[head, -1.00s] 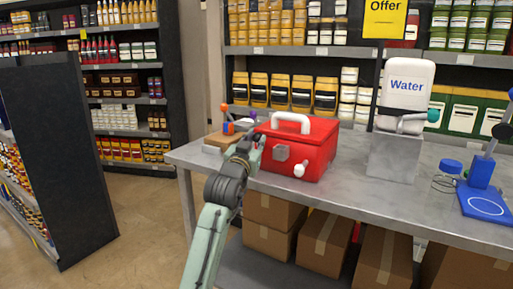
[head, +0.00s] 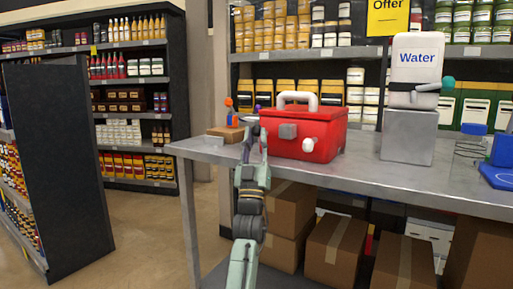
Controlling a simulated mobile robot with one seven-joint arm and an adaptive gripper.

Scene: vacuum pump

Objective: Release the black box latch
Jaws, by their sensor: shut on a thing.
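My gripper (head: 255,138) is at the left end of the table, just left of the red box (head: 325,137). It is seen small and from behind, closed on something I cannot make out. The red box has a white handle (head: 297,97), a grey latch-like block (head: 288,131) on its front and a white knob (head: 308,145). A wooden block (head: 226,134) with an orange-tipped blue part (head: 231,111) stands to the left of my gripper. A purple tip (head: 258,107) shows behind the gripper. I cannot make out a black box or its latch.
The grey table (head: 355,172) runs to the right edge. Cardboard boxes (head: 336,249) are under the table. Floor is open at left.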

